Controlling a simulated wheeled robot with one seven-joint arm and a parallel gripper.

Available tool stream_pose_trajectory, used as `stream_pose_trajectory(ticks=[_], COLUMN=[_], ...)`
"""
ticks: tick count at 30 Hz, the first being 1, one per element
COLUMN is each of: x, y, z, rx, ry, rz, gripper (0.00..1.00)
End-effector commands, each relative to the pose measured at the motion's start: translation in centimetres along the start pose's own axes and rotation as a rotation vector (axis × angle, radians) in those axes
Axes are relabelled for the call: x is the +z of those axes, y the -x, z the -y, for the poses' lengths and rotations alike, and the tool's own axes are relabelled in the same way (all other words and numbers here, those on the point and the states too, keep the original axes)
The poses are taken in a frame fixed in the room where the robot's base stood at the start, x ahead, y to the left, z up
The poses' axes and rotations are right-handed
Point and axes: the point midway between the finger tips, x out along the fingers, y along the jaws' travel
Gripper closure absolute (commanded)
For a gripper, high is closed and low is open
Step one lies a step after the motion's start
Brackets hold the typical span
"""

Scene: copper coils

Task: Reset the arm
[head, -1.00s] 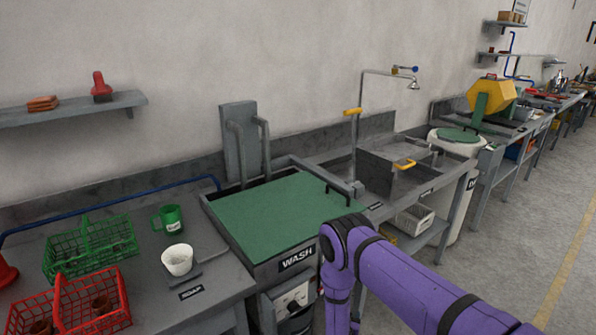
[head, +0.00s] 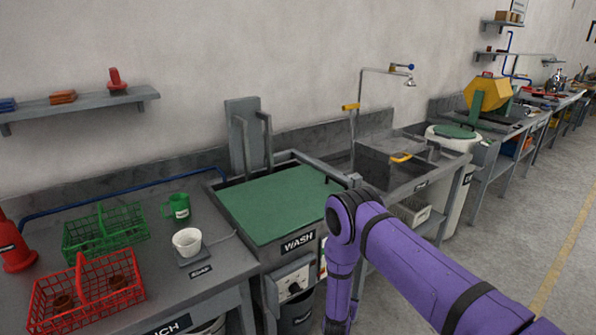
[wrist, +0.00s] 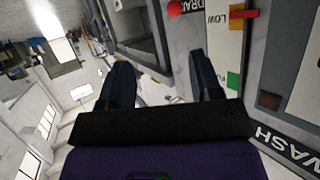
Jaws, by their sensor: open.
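My purple arm (head: 400,250) reaches in from the lower right in the head view, bent at an elbow in front of the wash station. Its lower part hangs down beside the station's front panel, and the gripper itself is out of the head view. In the wrist view my gripper (wrist: 160,85) shows two dark fingers spread apart with nothing between them. The wash station's panel with LOW and DRAIN markings (wrist: 222,45) is to the right of the fingers and the WASH label (wrist: 285,148) is at the lower right. Whether the fingers touch the panel is unclear.
The wash station's green lid (head: 280,200) is down. A red basket (head: 88,290) with brown pieces, a green basket (head: 105,230), a green mug (head: 178,206) and a white cup (head: 187,241) stand on the left bench. The floor (head: 525,220) at right is clear.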

Motion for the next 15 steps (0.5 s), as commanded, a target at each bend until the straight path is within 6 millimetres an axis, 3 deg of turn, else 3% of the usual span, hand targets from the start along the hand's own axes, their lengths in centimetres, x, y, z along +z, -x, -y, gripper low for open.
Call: stream_pose_trajectory(ticks=[8, 15], x=[-7.6, -17.3], y=[-0.4, 0.8], z=[2.6, 4.5], rx=[-0.04, -0.101], ry=[-0.048, -0.088], rz=[0.068, 0.16], gripper=[0.41, 0.41])
